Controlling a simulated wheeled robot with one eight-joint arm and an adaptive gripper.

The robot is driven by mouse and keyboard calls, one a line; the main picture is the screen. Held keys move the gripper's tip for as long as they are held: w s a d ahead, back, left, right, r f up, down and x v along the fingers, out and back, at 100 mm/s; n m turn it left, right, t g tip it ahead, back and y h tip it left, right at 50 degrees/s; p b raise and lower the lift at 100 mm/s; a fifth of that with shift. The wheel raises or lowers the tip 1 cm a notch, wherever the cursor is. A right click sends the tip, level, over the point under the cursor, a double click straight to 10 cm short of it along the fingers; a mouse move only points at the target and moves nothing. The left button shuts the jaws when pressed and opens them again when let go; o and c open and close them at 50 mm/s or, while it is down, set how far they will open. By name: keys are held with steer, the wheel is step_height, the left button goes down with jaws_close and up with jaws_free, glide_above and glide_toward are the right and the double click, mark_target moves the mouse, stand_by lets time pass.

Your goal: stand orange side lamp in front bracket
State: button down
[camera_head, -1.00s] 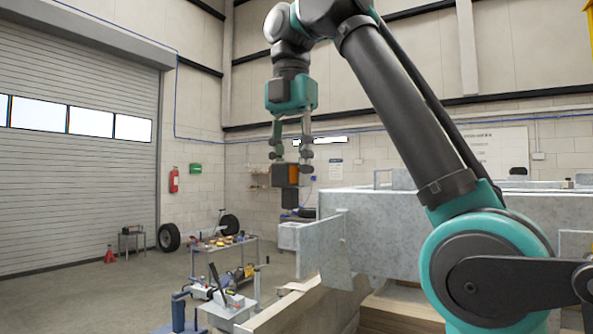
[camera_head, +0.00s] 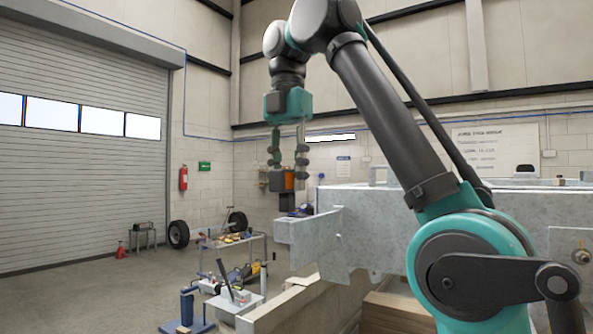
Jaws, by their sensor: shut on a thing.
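The orange side lamp (camera_head: 289,181) is a small block with an orange face and dark body. It hangs upright in my gripper (camera_head: 287,173), whose fingers are shut on it. A dark part (camera_head: 287,201) extends below the lamp. The lamp is in the air above and close to the left end of the grey galvanised trailer frame (camera_head: 385,225). A bracket-like grey ledge (camera_head: 302,229) juts out at that end, below the lamp. I cannot tell how far apart in depth they are, and any slot in the bracket is hidden.
A low trolley (camera_head: 228,243) with small parts stands behind to the left. A blue-based jack stand (camera_head: 187,310) and another tool stand (camera_head: 232,300) are on the floor in front. Timber (camera_head: 395,308) lies under the frame.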

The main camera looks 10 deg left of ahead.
mark_target(288, 200)
steer(key=shift+w+f, duration=0.1)
steer(key=shift+f, duration=0.05)
stand_by(0.5)
steer(key=shift+f, duration=0.95)
steer(key=shift+f, duration=0.6)
steer(key=shift+f, duration=0.65)
steer(key=c, duration=1)
jaws_free()
